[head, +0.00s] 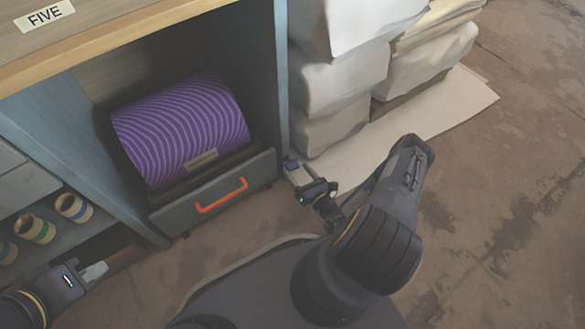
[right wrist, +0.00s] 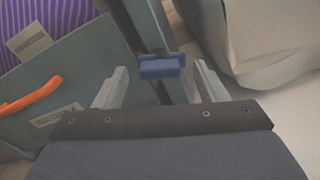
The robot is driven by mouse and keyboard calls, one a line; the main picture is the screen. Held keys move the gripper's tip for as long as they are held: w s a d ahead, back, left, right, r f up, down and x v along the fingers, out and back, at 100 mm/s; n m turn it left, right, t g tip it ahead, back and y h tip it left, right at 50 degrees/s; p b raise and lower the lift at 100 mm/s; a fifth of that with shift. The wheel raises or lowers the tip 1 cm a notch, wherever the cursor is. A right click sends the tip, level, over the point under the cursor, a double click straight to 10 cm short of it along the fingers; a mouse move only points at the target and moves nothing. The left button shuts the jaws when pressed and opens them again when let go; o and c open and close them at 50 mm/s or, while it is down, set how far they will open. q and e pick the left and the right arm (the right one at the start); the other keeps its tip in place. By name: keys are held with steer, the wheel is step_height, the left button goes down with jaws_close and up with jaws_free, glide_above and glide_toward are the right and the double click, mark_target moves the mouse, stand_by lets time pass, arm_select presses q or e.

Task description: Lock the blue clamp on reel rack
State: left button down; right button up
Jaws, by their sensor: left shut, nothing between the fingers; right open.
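The blue clamp (right wrist: 162,66) sits on the grey post at the right side of the reel rack. In the right wrist view it lies between the spread fingertips of my right gripper (right wrist: 161,72), with gaps visible on both sides. In the head view my right gripper (head: 299,175) is at the rack's lower right corner and largely covers the clamp. The reel rack (head: 165,217) is a grey drawer-like front with an orange handle (head: 221,195), holding a purple striped reel (head: 180,130). My left gripper (head: 95,272) is shut and empty at the lower left.
A shelf of small rolls (head: 74,207) stands left of the rack, near my left gripper. White wrapped stacks (head: 340,80) stand just right of the rack post, on a pale sheet (head: 440,115). The floor (head: 500,220) at the right is clear.

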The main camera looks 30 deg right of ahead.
mark_target(295, 168)
steer(key=shift+w+a+b, duration=0.1)
steer(key=shift+w+b, duration=0.3)
steer(key=shift+w, duration=1.3)
steer(key=shift+c, duration=0.3)
steer(key=c, duration=0.8)
